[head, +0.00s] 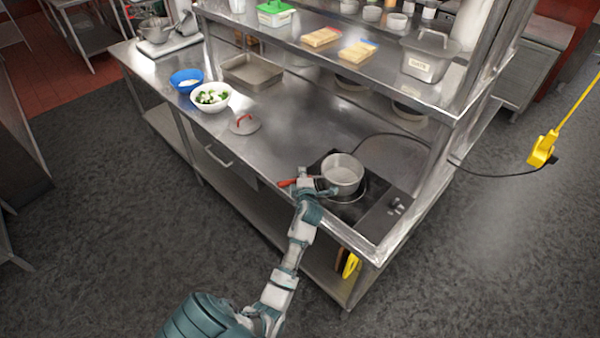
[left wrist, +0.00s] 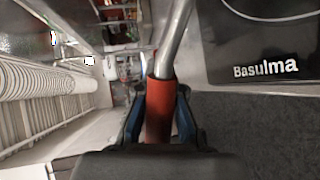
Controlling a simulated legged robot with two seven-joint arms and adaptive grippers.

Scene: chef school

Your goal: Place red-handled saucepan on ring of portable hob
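The grey saucepan (head: 342,174) is upright over the black portable hob (head: 378,215), near its left part. Part of the hob's ring (head: 352,198) shows as a pale arc beside the pan's base. I cannot tell whether the base touches the hob. The red handle (head: 286,183) points left. My left gripper (head: 310,184) is at the handle; in the left wrist view its fingers (left wrist: 164,100) are closed around the red grip (left wrist: 160,112). The hob's corner (left wrist: 255,50) with a ring arc shows there too. My right gripper is not in view.
A lid with a red handle (head: 245,124), a white bowl of vegetables (head: 211,96), a blue bowl (head: 186,80) and a metal tray (head: 251,72) stand further left on the steel counter (head: 290,130). An upper shelf (head: 390,78) overhangs the back. The hob's cable runs behind the pan.

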